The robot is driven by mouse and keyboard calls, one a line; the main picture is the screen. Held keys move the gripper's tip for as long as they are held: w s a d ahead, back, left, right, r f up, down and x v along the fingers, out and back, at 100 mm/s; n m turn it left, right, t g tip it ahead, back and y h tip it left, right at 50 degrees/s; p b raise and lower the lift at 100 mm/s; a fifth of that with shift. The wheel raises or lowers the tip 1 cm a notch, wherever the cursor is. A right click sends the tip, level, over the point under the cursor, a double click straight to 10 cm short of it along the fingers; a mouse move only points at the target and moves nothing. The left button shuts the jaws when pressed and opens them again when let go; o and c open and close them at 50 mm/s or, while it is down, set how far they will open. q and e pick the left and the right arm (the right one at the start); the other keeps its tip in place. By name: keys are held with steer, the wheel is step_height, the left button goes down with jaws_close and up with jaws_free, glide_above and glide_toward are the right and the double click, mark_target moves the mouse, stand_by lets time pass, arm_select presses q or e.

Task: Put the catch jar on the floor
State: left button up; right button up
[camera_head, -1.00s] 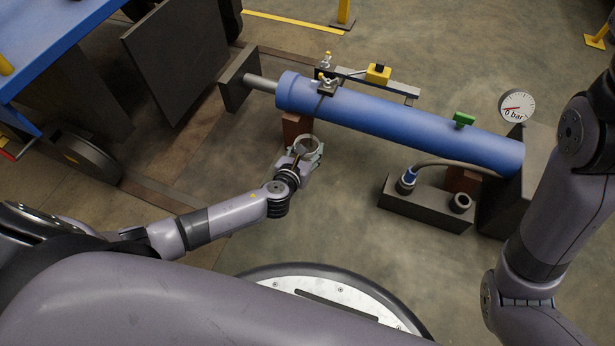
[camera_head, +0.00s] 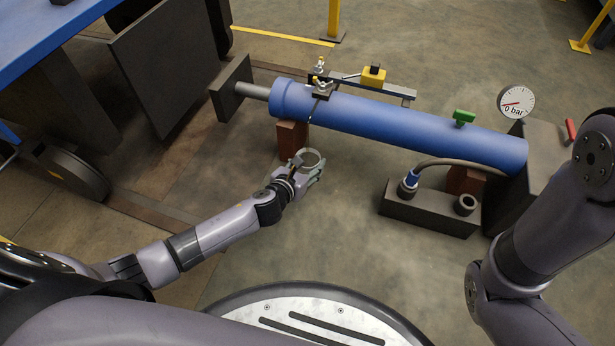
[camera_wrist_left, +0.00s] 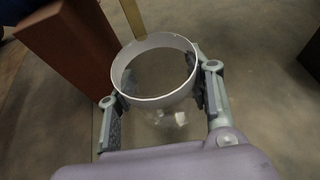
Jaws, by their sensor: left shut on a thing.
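The catch jar (camera_head: 312,157) is a small clear jar with a white rim. My left gripper (camera_head: 304,170) is shut on it, in front of the blue cylinder's left end. In the left wrist view the jar (camera_wrist_left: 154,98) stands between the two fingers of the left gripper (camera_wrist_left: 158,92), its round mouth towards the camera. Its clear wall shows the floor through it, and its lower part is hard to make out. The concrete floor (camera_head: 330,225) shows around the jar. I cannot tell the gap between the jar and the floor. The right arm shows at the right, but its gripper is out of view.
A long blue cylinder (camera_head: 400,125) rests on reddish-brown blocks (camera_head: 292,138) just behind the jar. A dark block with ports and a hose (camera_head: 425,212) stands to the right. A pressure gauge (camera_head: 516,102) reads 0 bar. Open floor lies between my base and the cylinder.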

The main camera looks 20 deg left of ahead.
arm_select(q)
step_height(320, 180, down, 4)
steer(key=b, duration=0.3)
steer(key=shift+r, duration=0.35)
steer(key=o, duration=1.2)
